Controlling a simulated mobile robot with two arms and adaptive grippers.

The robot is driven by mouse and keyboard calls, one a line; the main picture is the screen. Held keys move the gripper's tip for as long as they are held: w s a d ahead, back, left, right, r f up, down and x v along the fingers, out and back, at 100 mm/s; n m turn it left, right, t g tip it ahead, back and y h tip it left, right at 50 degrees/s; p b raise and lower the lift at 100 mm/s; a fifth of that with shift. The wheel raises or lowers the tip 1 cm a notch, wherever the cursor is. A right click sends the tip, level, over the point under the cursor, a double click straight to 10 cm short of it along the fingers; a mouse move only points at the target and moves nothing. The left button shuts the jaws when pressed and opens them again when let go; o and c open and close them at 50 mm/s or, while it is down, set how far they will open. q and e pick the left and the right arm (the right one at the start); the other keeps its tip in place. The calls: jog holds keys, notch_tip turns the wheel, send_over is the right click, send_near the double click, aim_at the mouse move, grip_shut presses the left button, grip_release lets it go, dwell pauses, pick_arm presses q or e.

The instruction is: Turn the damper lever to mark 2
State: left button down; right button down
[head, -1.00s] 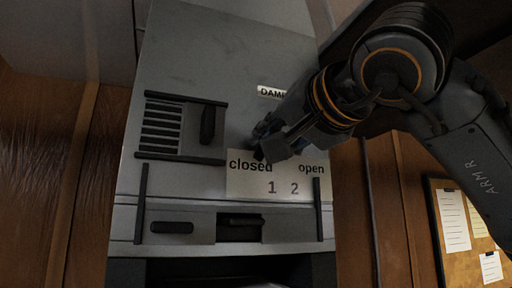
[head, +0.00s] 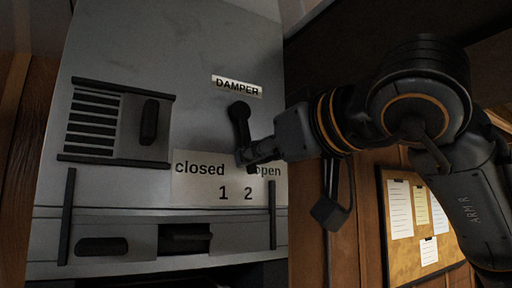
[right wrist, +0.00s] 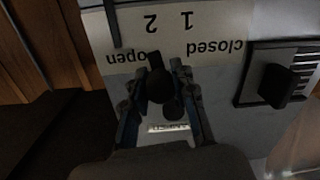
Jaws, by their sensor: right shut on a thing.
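The black damper lever (head: 240,118) is on the grey metal panel, under the DAMPER label (head: 237,86). It hangs from its round pivot and points down, roughly toward the printed 2 on the white scale plate (head: 200,192). The plate reads closed, open, 1 and 2. My right gripper (head: 249,157) comes in from the right and is shut on the lever's lower end, covering the start of "open". In the right wrist view, upside down, the lever (right wrist: 158,88) stands between the two fingers. The exact finger contact is dark. My left gripper is not in view.
Below are dark rails and a recessed handle (head: 184,239). A cork board (head: 398,255) with papers hangs on the wood wall at right, behind my right arm.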

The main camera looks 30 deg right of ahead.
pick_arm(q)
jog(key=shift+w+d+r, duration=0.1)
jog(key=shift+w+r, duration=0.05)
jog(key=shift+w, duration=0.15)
pick_arm(e)
jog(key=shift+d+r+n, duration=0.2)
jog(key=shift+n, duration=0.1)
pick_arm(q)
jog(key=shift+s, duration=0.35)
pick_arm(e)
jog(key=c, duration=1.1)
grip_release()
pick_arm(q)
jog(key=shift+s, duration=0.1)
pick_arm(e)
jog(key=shift+o, duration=0.2)
jog(key=shift+s, duration=0.1)
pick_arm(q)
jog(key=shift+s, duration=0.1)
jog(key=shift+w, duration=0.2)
pick_arm(e)
jog(key=s, duration=1.2)
jog(key=shift+d+r, duration=0.25)
jog(key=shift+d, duration=0.1)
